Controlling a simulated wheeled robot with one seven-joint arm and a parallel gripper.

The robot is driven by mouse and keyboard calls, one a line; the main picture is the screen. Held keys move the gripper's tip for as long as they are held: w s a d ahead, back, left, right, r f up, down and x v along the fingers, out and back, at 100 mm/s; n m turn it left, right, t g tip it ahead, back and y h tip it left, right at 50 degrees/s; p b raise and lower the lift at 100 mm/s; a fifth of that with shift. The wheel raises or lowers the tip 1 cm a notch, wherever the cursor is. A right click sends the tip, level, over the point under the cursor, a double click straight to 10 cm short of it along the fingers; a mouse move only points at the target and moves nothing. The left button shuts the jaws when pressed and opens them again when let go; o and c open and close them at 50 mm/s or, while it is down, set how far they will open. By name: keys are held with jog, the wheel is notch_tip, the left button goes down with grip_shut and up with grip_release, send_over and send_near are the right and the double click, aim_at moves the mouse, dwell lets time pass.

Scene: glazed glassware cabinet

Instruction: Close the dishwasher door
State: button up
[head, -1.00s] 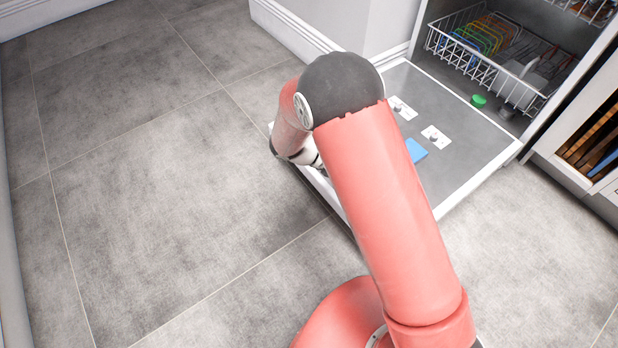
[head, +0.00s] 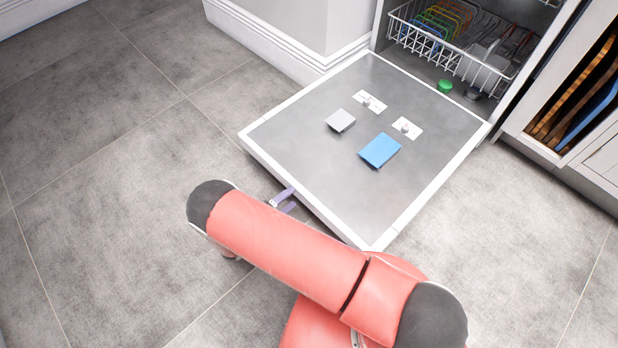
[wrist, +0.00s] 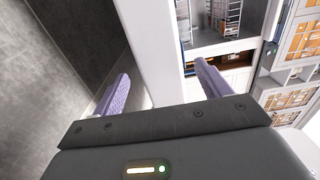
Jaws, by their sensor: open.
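The dishwasher door (head: 310,160) is lowered wide open, its grey inner face up and framed by a white rim. My gripper (head: 292,199) is at the door's outer edge, left of the middle of the head view. Its purple fingers are open; one shows at the rim and the other just outside it. In the wrist view my gripper (wrist: 163,85) has a white strip, apparently the door edge (wrist: 155,50), between its spread fingers. I cannot tell whether either finger touches it. My arm hides part of the floor in front of the door.
Tiled floor (head: 90,130) is clear at left.

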aim_at(306, 186)
jog(key=x, duration=0.7)
jog(key=shift+w+d, duration=0.25)
jog(key=shift+c, duration=0.5)
